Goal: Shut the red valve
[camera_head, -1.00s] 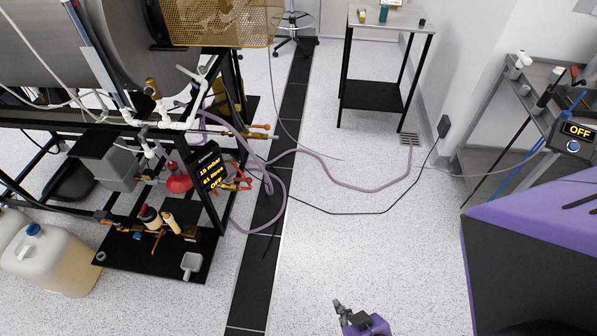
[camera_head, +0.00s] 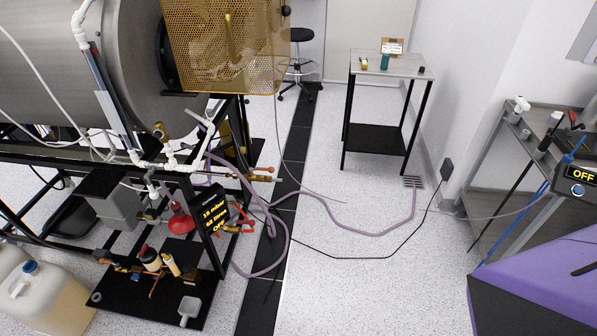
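The valve with red handles (camera_head: 237,228) sits low on the black frame at the left, just right of the black display (camera_head: 213,213) with yellow text. The valve is small in the picture and partly behind the display, so I cannot tell its handle position. A second small valve with an orange-red handle tip (camera_head: 266,170) is on a brass fitting above it. Neither gripper shows in the head view.
A big steel chamber (camera_head: 60,65) with an amber mesh guard (camera_head: 228,45) stands at the left. Purple hose (camera_head: 355,233) and black cable lie across the floor. A small table (camera_head: 390,68) stands at the back. The central floor is mostly clear.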

